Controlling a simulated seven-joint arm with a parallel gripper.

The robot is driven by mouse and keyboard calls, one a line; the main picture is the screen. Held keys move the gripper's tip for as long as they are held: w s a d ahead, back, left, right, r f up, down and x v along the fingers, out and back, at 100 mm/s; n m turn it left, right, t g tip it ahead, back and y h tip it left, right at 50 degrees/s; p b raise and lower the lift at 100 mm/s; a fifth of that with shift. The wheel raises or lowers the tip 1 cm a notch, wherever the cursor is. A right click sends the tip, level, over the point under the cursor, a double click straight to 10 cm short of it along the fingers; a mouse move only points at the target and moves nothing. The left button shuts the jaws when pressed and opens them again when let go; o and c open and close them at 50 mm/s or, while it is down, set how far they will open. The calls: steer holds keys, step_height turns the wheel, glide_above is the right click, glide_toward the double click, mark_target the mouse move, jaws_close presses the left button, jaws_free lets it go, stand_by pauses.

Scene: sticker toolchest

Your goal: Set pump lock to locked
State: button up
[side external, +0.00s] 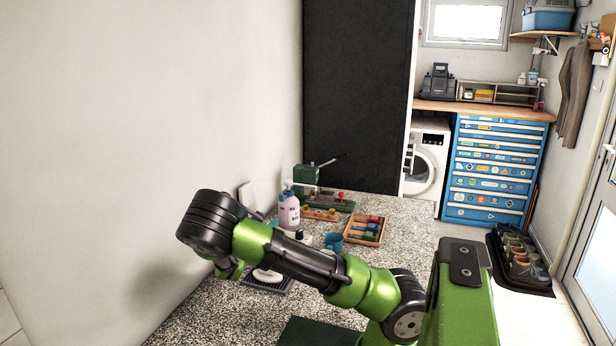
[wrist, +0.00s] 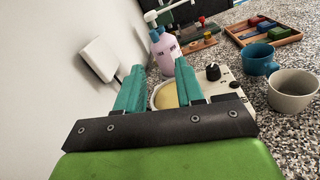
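The pump bottle (side external: 289,213) is pale lilac and stands upright on the speckled counter near the wall. Its white pump head (side external: 287,185) is on top; I cannot tell the state of its lock. In the wrist view the bottle (wrist: 165,52) is ahead, beyond the fingertips, with its white pump head (wrist: 163,14) near the top edge. My gripper (wrist: 160,66) is open, its two teal fingers apart, with nothing held between them. The fingers do not appear to touch the bottle. In the side view my arm mostly hides the gripper.
A white device with a black knob (wrist: 213,72) and a pale yellow round part (wrist: 166,96) lies below the fingers. A teal mug (wrist: 260,58) and a pale cup (wrist: 292,90) stand right. A white panel (wrist: 99,58) is at the wall. A wooden tray (side external: 364,229) is beyond.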

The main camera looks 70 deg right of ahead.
mark_target(281, 197)
steer(key=n, duration=0.3)
steer(key=shift+w+d+r+t, duration=0.15)
steer(key=shift+w+d+t, duration=0.1)
steer(key=shift+w+t, duration=0.15)
steer(key=d, duration=0.5)
steer(key=w+d, duration=0.1)
steer(key=d, duration=1)
steer(key=shift+w+d, duration=0.2)
steer(key=shift+w, duration=0.05)
jaws_close()
